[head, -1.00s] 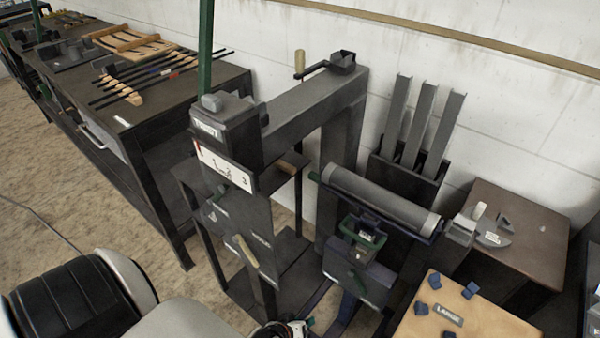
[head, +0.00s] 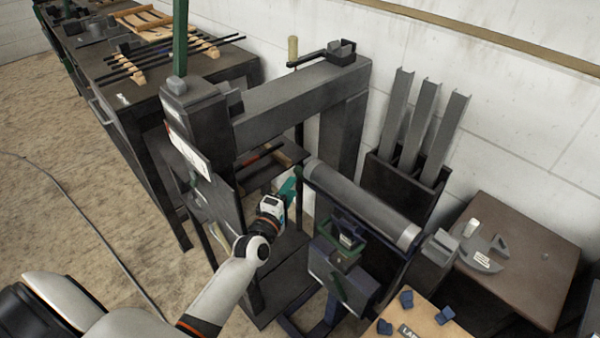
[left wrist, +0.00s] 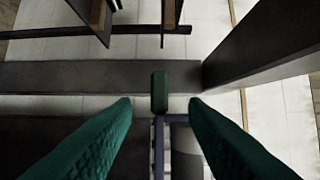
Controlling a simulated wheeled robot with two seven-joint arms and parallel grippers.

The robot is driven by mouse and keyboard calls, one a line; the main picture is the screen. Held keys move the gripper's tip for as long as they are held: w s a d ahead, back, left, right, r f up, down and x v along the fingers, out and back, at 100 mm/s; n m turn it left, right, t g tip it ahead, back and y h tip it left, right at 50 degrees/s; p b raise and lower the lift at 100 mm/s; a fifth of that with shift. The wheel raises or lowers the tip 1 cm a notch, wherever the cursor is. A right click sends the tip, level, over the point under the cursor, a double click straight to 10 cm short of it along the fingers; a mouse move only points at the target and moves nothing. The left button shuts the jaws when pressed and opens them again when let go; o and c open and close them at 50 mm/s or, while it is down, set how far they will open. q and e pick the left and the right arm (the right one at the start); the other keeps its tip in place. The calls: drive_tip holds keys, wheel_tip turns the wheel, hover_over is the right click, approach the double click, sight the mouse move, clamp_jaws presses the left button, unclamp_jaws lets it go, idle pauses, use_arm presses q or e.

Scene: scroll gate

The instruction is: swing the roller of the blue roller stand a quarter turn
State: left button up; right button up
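The grey roller (head: 360,202) lies in a dark blue cradle on the blue roller stand (head: 322,312), slanting from upper left to lower right. A small green grip (head: 299,171) sticks out at the cradle's left end. My left gripper (head: 291,188) is just left of that end, partly hidden by its own wrist. In the left wrist view, its green fingers (left wrist: 160,103) are open, with the green grip (left wrist: 159,90) in line with the gap between them and no finger visibly touching it. Part of the roller (left wrist: 185,150) shows below it. My right gripper is not in view.
A dark machine frame (head: 295,95) with a tall post stands left of and behind the roller. A rack of upright grey channels (head: 425,120) stands behind it. A brown table (head: 525,260) and a wooden board with blue blocks (head: 425,325) are at the right.

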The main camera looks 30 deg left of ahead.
sight(300, 175)
use_arm(q)
drive_tip(key=w, duration=0.8)
drive_tip(key=shift+a, duration=0.2)
drive_tip(key=shift+s, duration=0.1)
drive_tip(key=shift+c, duration=0.3)
clamp_jaws()
